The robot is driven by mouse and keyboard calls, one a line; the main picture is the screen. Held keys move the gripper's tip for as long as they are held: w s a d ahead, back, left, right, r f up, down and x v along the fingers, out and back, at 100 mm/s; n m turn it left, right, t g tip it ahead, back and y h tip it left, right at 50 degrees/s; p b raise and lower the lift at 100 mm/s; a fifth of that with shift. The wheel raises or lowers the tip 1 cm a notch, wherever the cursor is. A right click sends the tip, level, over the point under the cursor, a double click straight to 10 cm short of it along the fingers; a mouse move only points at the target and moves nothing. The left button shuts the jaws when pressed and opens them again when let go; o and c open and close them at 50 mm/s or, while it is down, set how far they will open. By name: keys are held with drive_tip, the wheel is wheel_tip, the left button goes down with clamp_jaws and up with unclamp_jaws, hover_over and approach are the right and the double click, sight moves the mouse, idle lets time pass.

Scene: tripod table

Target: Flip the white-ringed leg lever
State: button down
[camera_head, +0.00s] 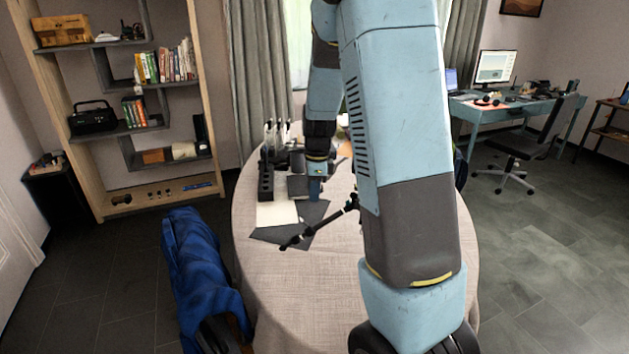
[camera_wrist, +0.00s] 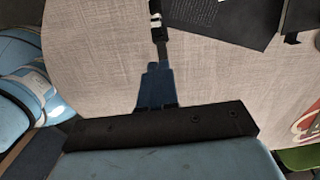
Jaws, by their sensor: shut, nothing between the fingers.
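My gripper (camera_head: 315,198) is shut and empty, pointing down over the middle of the table. Its blue fingers (camera_wrist: 157,66) show in the lower middle of the wrist view. A thin black tripod leg (camera_wrist: 161,46) runs up from just beyond the fingertips. White bands (camera_wrist: 155,16) mark the leg near the top edge of that view. I cannot tell the lever's exact shape or whether the fingers touch the leg. In the head view, black tripod parts (camera_head: 298,241) lie across a dark sheet, reaching right to a joint (camera_head: 351,204). My arm hides what lies farther right.
The round table (camera_head: 290,300) has a beige cloth, bare at the front. A black holder (camera_head: 266,180) with upright items stands at the back left, by a pale sheet (camera_head: 276,214) and dark sheets (camera_head: 312,212). A chair with a blue cover (camera_head: 190,260) stands left.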

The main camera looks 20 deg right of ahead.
sight(303, 221)
wheel_tip(303, 221, down, 3)
drive_tip(key=shift+f, duration=0.1)
drive_tip(key=shift+w+a+f, duration=0.25)
drive_tip(key=shift+a+f, duration=0.55)
drive_tip(key=shift+a, duration=0.1)
drive_tip(key=shift+w+a+f, duration=0.2)
drive_tip(key=shift+a+f, duration=0.35)
